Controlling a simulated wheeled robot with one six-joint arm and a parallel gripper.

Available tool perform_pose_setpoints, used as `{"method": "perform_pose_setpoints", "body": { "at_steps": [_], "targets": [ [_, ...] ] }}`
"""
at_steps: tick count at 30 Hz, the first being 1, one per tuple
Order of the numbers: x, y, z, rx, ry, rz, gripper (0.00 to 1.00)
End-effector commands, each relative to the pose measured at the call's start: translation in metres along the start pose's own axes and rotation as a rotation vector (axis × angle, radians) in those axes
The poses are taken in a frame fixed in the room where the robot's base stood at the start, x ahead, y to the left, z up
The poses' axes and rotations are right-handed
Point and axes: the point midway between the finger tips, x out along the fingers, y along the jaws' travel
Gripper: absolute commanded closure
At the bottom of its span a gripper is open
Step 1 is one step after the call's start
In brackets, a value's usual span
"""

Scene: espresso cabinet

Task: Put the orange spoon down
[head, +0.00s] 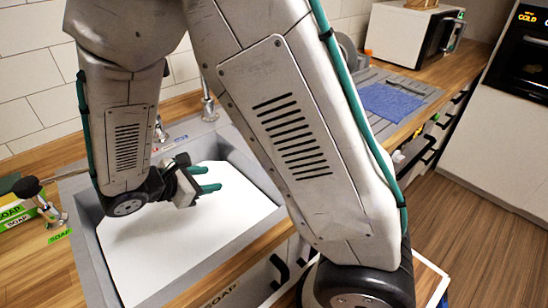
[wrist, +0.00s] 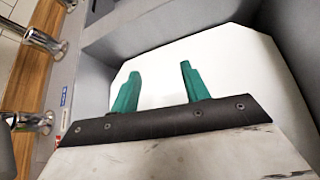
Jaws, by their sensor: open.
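My gripper (head: 213,178) is over the grey sink (head: 92,245), its two green fingers pointing right in the head view. In the wrist view my gripper (wrist: 160,72) has its fingers spread apart with nothing between them. No orange spoon can be made out in either view. A small orange bit (head: 367,52) shows by the dish rack at the back, too small to identify. My arm hides part of the sink and counter.
A white panel (head: 165,255) lies in the sink; it also shows in the wrist view (wrist: 235,60). Taps (head: 208,105) stand behind the sink. Soap boxes (head: 15,212) stand at the left. A blue cloth (head: 387,102) lies on the grey drainer (head: 425,92) at right.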

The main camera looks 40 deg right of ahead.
Motion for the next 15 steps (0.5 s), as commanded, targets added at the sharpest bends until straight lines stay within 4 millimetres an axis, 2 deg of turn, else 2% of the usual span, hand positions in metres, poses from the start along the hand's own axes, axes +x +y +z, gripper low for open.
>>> {"method": "perform_pose_setpoints", "body": {
  "at_steps": [1, 6, 9, 15],
  "targets": [
    [-0.001, -0.005, 0.027, 0.097, 0.031, -0.060, 0.54],
    [-0.005, -0.035, 0.092, 0.391, 0.134, -0.258, 0.54],
    [-0.011, -0.056, 0.124, 0.561, 0.201, -0.369, 0.54],
    [-0.029, -0.101, 0.170, 0.890, 0.353, -0.574, 0.54]
  ]
}}
